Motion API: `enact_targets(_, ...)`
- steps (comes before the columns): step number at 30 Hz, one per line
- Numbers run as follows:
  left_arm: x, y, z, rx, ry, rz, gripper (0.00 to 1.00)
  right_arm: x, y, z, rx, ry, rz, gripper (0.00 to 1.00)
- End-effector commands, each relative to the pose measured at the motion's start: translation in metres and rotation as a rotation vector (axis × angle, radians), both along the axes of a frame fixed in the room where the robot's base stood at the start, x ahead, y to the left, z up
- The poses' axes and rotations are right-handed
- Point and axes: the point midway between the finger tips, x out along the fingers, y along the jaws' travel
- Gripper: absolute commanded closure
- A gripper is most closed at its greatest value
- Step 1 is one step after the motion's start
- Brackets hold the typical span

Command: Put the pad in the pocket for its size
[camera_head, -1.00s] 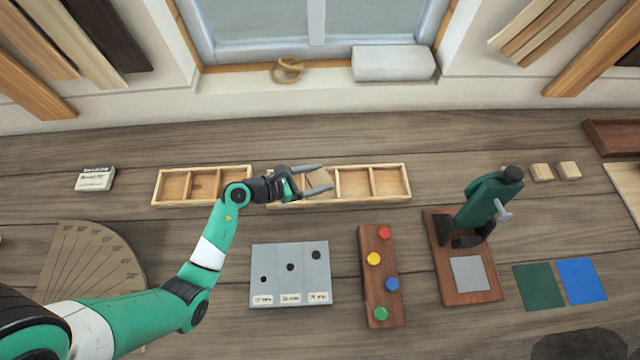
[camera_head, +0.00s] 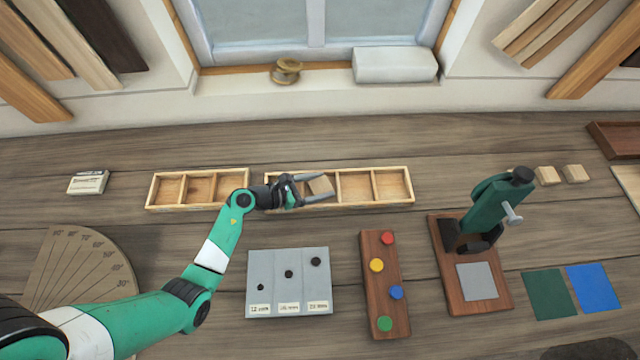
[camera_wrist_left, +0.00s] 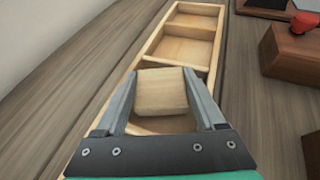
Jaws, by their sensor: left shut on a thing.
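The pad (camera_head: 321,186) is a small pale wooden block. My left gripper (camera_head: 317,187) is shut on it, one finger on each side. In the left wrist view the pad (camera_wrist_left: 161,91) sits between the fingertips, over the near part of the right wooden tray (camera_wrist_left: 157,38). In the head view this tray (camera_head: 393,204) is divided into pockets; the two right ones are empty. My gripper and the pad partly hide the left ones. I cannot tell whether the pad touches the tray floor. My right gripper is not in view.
An empty divided left tray (camera_head: 199,206) stands beside it. In front are a grey gauge plate (camera_head: 289,295), a wooden block with coloured knobs (camera_head: 380,327) and a green press (camera_head: 492,207). Two more pale blocks (camera_head: 546,175) lie at the right.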

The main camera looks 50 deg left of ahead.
Motion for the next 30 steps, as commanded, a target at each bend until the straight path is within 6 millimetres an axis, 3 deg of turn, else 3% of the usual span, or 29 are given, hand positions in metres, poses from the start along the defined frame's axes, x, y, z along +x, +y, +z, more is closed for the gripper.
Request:
enact_targets(7,0.000,0.000,-0.005,0.001,0.000,0.000,0.91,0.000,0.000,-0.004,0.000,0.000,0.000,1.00)
enact_targets(8,0.000,0.000,-0.005,0.001,0.000,0.000,0.27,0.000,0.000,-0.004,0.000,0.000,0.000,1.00)
enact_targets(12,0.000,0.000,-0.005,0.000,0.000,0.000,0.02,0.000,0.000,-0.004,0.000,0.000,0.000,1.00)
enact_targets(24,0.000,0.001,-0.005,0.001,0.001,0.004,0.00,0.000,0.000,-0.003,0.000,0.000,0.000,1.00)
enact_targets(30,-0.005,0.004,0.013,0.001,0.000,0.007,0.00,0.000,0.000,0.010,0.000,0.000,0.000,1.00)
